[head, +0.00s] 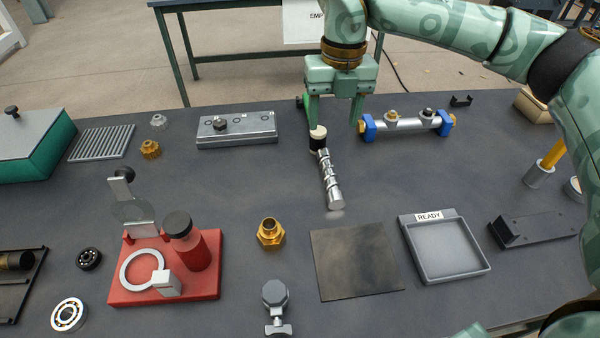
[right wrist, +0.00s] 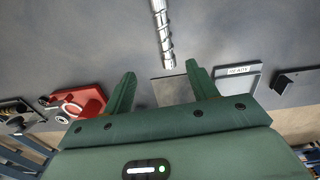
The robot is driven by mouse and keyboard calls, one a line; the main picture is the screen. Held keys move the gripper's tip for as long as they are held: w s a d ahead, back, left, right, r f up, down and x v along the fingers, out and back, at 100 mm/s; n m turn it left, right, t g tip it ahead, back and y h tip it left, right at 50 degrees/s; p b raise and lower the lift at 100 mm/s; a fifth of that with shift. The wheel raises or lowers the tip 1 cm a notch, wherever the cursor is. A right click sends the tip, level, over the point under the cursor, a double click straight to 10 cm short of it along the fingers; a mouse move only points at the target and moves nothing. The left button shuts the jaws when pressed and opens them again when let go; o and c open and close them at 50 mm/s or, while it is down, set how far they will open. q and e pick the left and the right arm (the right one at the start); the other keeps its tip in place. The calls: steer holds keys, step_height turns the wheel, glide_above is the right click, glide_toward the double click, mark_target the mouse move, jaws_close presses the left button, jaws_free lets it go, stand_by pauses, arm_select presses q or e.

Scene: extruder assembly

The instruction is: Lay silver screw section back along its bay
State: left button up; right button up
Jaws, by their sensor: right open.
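The silver screw section (head: 330,180) is a shiny spiral-flighted rod in the middle of the table, its length running from near my gripper toward the front. A dark and cream cylindrical piece (head: 317,139) is at its far end; I cannot tell whether they are joined. My right gripper (head: 337,118) is open, above and behind the screw's far end, with no part visibly held. In the right wrist view the screw (right wrist: 162,35) lies beyond the gap between the open fingertips (right wrist: 160,70). I cannot make out a marked bay. My left gripper is not in view.
A grey block (head: 255,140) is left of my gripper and a blue-ended roller (head: 405,125) is right. A dark square mat (head: 335,285), a READY tray (head: 445,255), a brass fitting (head: 270,233) and a red fixture (head: 200,285) are nearer the front.

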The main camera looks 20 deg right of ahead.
steer(key=b, duration=0.4)
glide_above(330, 171)
step_height(330, 171, down, 11)
steer(key=shift+s+d+r, duration=0.1)
steer(key=shift+s+r, duration=0.05)
steer(key=shift+r, duration=0.05)
step_height(330, 171, down, 5)
steer(key=shift+f+b, duration=0.2)
steer(key=shift+b, duration=1)
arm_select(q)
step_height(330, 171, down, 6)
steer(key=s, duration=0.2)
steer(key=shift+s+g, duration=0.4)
arm_select(e)
steer(key=shift+r, duration=0.15)
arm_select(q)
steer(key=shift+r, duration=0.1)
arm_select(e)
jaws_close()
